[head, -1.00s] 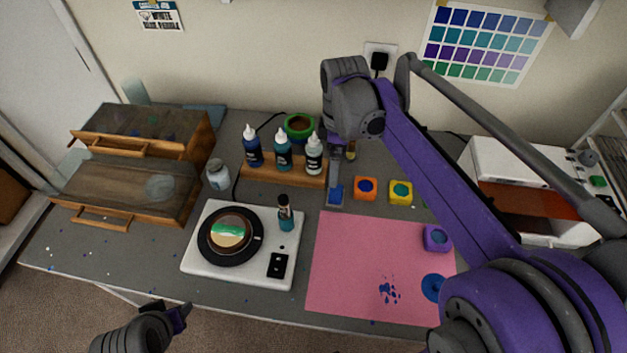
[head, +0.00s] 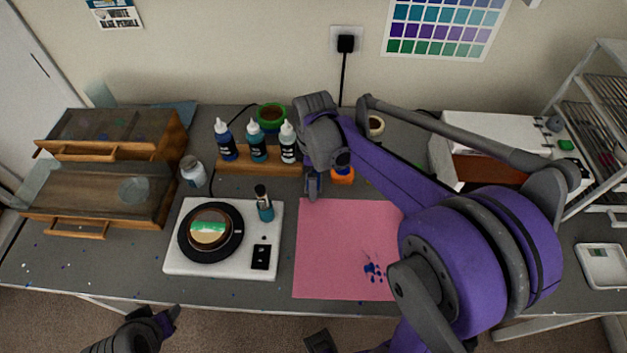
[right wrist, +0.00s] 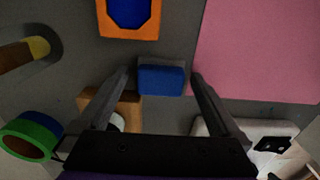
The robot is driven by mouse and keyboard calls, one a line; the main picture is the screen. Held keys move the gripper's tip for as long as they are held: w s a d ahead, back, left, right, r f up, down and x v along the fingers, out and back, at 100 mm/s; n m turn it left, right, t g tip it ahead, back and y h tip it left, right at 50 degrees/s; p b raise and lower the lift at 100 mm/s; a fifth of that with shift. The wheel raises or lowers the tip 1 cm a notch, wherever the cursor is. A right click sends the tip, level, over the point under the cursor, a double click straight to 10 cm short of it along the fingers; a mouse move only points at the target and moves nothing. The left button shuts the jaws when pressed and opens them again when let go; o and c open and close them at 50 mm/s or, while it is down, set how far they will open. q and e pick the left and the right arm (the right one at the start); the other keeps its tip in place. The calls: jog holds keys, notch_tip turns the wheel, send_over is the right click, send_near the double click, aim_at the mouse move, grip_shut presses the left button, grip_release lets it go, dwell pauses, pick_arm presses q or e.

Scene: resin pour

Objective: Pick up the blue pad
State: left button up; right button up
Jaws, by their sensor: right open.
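The blue pad (right wrist: 161,80) is a small blue block on the grey table, seen in the right wrist view. My right gripper (right wrist: 160,74) is open, with one finger on each side of the pad and narrow gaps showing. In the head view the right gripper (head: 314,186) is over the pad beside the pink mat, and my arm hides most of it. My left gripper (head: 170,317) is at the lower left, in front of the table edge; its jaw opening is unclear.
An orange cup with blue inside (right wrist: 128,12) stands close to the pad. The pink mat (head: 335,240) lies beside it. A wooden rack (head: 258,170) with several bottles and a white turntable base (head: 215,270) are to the left. My right arm covers part of the mat.

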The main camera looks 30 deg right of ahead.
jog(key=c, duration=1.3)
jog(key=shift+r, duration=0.1)
notch_tip(320, 180, up, 10)
jog(key=shift+f+p, duration=0.1)
jog(key=shift+p, duration=0.2)
jog(key=o, duration=0.7)
jog(key=c, duration=0.6)
jog(key=shift+o, duration=0.2)
jog(key=shift+s+a, duration=0.1)
